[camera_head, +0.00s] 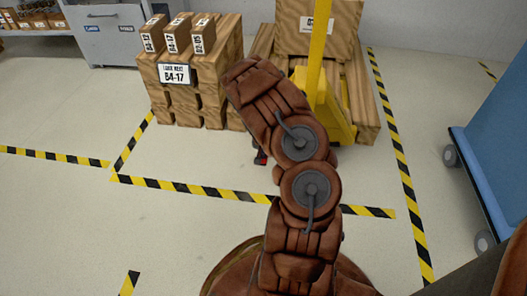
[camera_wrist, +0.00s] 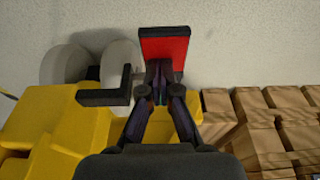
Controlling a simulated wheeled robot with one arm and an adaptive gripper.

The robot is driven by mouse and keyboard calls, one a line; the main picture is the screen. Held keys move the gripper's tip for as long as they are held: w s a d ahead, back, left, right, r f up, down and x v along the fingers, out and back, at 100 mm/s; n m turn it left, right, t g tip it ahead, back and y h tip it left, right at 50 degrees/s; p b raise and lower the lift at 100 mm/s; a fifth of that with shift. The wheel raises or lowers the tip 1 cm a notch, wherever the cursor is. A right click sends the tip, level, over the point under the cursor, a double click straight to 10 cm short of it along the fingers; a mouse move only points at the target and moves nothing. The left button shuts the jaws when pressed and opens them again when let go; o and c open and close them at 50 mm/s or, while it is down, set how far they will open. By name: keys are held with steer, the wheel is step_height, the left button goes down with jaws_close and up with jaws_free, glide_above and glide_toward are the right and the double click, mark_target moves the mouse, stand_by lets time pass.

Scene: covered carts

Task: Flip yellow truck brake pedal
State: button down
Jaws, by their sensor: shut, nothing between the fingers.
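The yellow truck (camera_head: 340,118) stands on the floor ahead, its upright mast rising past the top edge of the head view. Its yellow body (camera_wrist: 62,118) fills the left of the wrist view. The brake pedal (camera_wrist: 166,45), a red plate with a black edge, is at upper middle there. A small red and black part of it (camera_head: 261,158) shows left of my arm in the head view. My gripper (camera_wrist: 160,76) is shut and empty, its fingertips at the pedal's lower edge. I cannot tell whether they touch. In the head view my arm hides the gripper.
A black L-shaped bracket (camera_wrist: 108,96) and pale wheels (camera_wrist: 64,66) lie left of the pedal. A wooden pallet stack (camera_head: 198,75) with boxes is left of the truck. A blue cart (camera_head: 495,120) is at right. The striped-tape floor in front is clear.

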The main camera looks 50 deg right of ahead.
steer(key=shift+a+p, duration=0.2)
steer(key=shift+p, duration=0.45)
steer(key=shift+s+a+f+p, duration=0.1)
steer(key=shift+f+p, duration=0.05)
steer(key=shift+p, duration=0.2)
steer(key=shift+s+a+f+p, duration=0.25)
steer(key=shift+f+p, duration=0.35)
steer(key=shift+p, duration=0.25)
steer(key=shift+f, duration=0.5)
steer(key=shift+r+p, duration=0.15)
steer(key=shift+p, duration=0.2)
steer(key=shift+r, duration=0.3)
steer(key=p+v, duration=0.2)
steer(key=v, duration=0.2)
steer(key=shift+r+p, duration=0.1)
steer(key=shift+p, duration=0.25)
steer(key=s+a+r+p, duration=0.2)
steer(key=s+a+r, duration=0.1)
steer(key=r, duration=0.4)
steer(key=shift+a+r, duration=0.2)
steer(key=shift+a, duration=0.45)
